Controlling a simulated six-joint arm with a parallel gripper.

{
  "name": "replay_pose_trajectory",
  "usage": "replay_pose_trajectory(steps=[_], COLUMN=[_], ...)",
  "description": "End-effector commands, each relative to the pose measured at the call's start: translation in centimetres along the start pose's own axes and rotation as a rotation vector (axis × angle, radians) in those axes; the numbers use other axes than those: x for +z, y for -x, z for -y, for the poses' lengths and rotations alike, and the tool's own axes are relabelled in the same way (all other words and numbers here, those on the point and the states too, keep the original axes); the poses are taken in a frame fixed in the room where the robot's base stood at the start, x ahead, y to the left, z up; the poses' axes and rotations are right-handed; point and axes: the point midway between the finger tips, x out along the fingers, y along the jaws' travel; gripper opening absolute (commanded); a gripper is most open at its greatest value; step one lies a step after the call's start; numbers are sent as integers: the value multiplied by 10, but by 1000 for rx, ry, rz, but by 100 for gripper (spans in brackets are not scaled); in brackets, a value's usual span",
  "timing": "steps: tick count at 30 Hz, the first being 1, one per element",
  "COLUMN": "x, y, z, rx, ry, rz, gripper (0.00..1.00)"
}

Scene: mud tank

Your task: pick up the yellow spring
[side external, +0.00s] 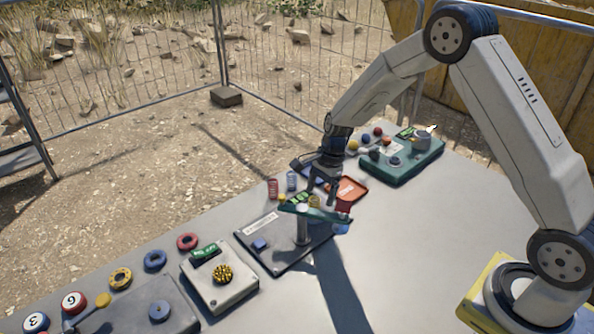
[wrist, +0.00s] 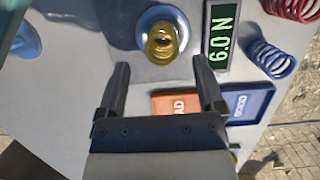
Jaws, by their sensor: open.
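The yellow spring (wrist: 162,41) stands on a round metal seat (wrist: 150,15) in the wrist view, seen nearly end-on. In the side view, the yellow spring (side external: 314,202) is small and partly hidden by my gripper. My gripper (wrist: 160,64) is open and empty, with one finger to each side below the spring in the wrist picture. The spring lies just beyond the fingertips, and I see no contact. In the side view, my gripper (side external: 320,188) hangs over the test stand (side external: 302,226). The exact height gap is unclear.
A display (wrist: 222,38) reading 6.0 N is close right of the spring. A blue spring (wrist: 270,57) and a red spring (wrist: 290,7) are farther right. Orange-red (wrist: 174,104) and blue (wrist: 250,100) trays lie nearby. A green device (side external: 400,163) stands behind on the table.

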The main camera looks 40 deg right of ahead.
Motion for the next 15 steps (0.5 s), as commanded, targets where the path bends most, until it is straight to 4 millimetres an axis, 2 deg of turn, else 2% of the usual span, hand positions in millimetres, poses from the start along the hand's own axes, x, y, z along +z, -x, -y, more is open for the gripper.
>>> replay_pose_trajectory(steps=[15], x=[4], y=[-47], z=[3], rx=[1], ry=[-1], rz=[0], gripper=[87])
